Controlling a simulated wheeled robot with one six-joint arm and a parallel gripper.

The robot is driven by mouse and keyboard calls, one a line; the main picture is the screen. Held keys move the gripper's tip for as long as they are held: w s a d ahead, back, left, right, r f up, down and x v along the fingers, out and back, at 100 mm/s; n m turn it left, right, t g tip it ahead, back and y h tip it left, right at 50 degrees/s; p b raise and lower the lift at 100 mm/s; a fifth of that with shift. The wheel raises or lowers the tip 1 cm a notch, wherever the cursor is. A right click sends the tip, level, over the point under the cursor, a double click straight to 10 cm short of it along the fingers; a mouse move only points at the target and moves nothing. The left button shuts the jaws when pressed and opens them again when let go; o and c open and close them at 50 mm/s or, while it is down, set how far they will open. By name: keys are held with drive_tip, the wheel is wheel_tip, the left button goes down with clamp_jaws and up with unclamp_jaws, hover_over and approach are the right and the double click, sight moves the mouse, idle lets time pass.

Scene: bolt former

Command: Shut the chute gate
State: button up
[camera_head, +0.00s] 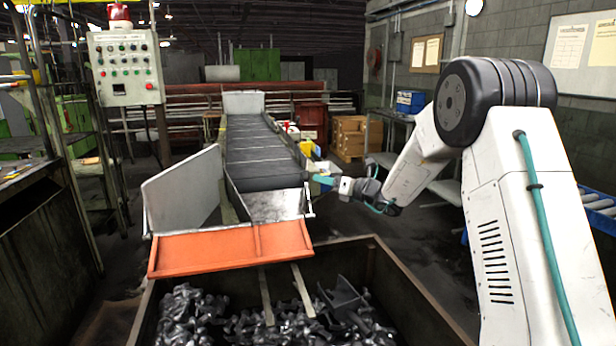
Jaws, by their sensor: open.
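The chute (278,205) is a bare metal trough at the near end of a dark conveyor. An orange panel (230,250), which looks like the chute gate, spans its front end and slopes down toward me over the bin. A thin pale upright bar (309,202) stands at the chute's right edge; I cannot tell if it is a handle of the gate. My gripper (318,178), with teal parts, comes in from the right beside that edge, just above the bar. Its jaws are open and small in view. I cannot tell if they touch anything.
A dark bin (420,300) holding grey metal parts (240,320) stands below the panel. A grey side plate (182,193) rises at the chute's left. The conveyor (262,150) runs away behind. A control box (126,67) hangs at left. Floor is clear between the conveyor and right-hand shelving.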

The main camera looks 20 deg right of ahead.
sight(309, 177)
drive_tip(key=shift+m, duration=0.4)
drive_tip(key=shift+x, duration=4.05)
